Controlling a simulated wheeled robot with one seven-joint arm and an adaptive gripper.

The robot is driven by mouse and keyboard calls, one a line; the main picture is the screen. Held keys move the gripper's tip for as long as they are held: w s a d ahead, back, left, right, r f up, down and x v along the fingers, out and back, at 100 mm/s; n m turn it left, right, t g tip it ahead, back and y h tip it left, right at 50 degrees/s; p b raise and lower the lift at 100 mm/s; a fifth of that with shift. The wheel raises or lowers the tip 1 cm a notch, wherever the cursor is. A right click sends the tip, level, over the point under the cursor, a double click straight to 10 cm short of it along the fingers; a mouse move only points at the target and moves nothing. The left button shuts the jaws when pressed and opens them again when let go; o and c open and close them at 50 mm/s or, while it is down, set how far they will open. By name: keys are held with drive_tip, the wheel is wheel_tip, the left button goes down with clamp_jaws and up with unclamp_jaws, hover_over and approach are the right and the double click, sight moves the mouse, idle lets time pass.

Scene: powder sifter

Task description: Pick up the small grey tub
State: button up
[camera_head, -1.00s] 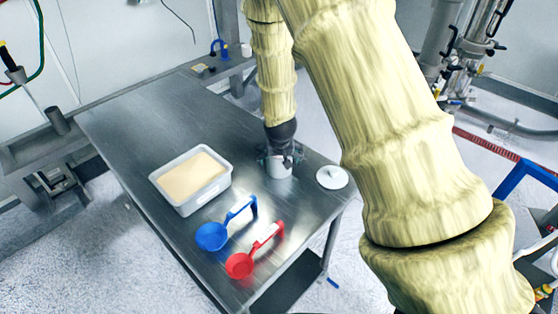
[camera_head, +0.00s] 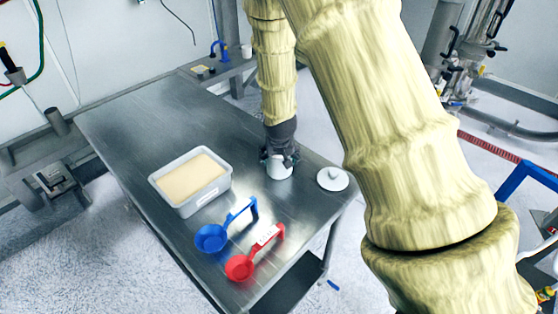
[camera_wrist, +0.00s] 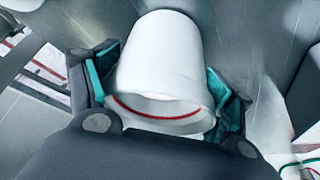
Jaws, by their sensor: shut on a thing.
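The small grey tub (camera_head: 279,171) is pale grey, nearly white, and is at the right part of the metal table. My gripper (camera_head: 280,160) comes down on it from above and is shut on it. In the wrist view the tub (camera_wrist: 170,60) lies between the teal-padded fingers of my gripper (camera_wrist: 167,95), one on each side. A red line shows inside its rim. Whether its base touches the table I cannot tell. A round white lid with a knob (camera_head: 332,179) lies on the table just right of the tub.
A rectangular tub of beige powder (camera_head: 177,206) stands on the table (camera_head: 130,130) left of my gripper. The table's far left part is clear.

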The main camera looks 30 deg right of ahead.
drive_tip(key=shift+w+r, duration=0.1)
drive_tip(key=shift+r, duration=0.25)
drive_tip(key=shift+b+v, duration=0.8)
drive_tip(key=shift+v, duration=0.3)
drive_tip(key=s+a+r+b, duration=0.1)
drive_tip(key=s+a+b, duration=0.3)
drive_tip(key=s, duration=1)
drive_tip(key=shift+a+r, duration=0.35)
drive_tip(key=shift+a, duration=0.7)
wheel_tip(320, 180, up, 5)
drive_tip(key=p, duration=0.4)
drive_tip(key=shift+a, duration=0.15)
